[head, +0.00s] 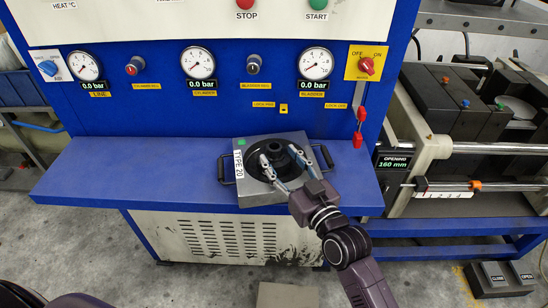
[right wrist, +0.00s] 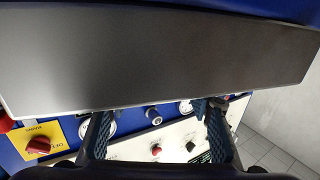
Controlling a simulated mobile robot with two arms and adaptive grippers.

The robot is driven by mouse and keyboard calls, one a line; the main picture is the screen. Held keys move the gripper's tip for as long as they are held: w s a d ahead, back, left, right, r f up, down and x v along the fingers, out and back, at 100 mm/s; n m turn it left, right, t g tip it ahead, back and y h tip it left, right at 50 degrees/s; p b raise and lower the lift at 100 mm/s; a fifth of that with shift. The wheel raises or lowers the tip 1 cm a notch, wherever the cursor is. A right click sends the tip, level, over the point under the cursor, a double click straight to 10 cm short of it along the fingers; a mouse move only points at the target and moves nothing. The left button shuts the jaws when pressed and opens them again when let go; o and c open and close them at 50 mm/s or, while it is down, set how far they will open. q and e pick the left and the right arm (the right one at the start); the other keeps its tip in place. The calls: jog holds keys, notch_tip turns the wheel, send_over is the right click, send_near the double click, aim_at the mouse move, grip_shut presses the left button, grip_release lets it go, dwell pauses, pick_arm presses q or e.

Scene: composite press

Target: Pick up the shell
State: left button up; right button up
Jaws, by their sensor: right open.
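A square grey block (head: 249,191) marked TYPE 20 lies on the blue bench, with a black handle on each side. A black round piece with a raised ring (head: 281,147) sits in its middle; I cannot tell for sure which part is the shell. My right gripper (head: 281,154) is open over this black piece, one finger to each side in the picture, partly hiding it. Contact cannot be told. In the right wrist view the open fingers (right wrist: 160,122) show below a close grey face, probably the block's, with no black ring clearly visible. My left gripper is out of view.
The blue bench (head: 120,172) is clear left of the block. Behind it rises the panel with gauges and STOP and START buttons. A red lever (head: 359,128) hangs right of the block. Farther right stands a machine (head: 440,160) with metal rods. A foot pedal box (head: 500,279) is on the floor.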

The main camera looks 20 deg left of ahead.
jog(key=shift+x, duration=0.9)
jog(key=shift+d, duration=0.1)
jog(key=shift+r, duration=0.1)
grip_shut()
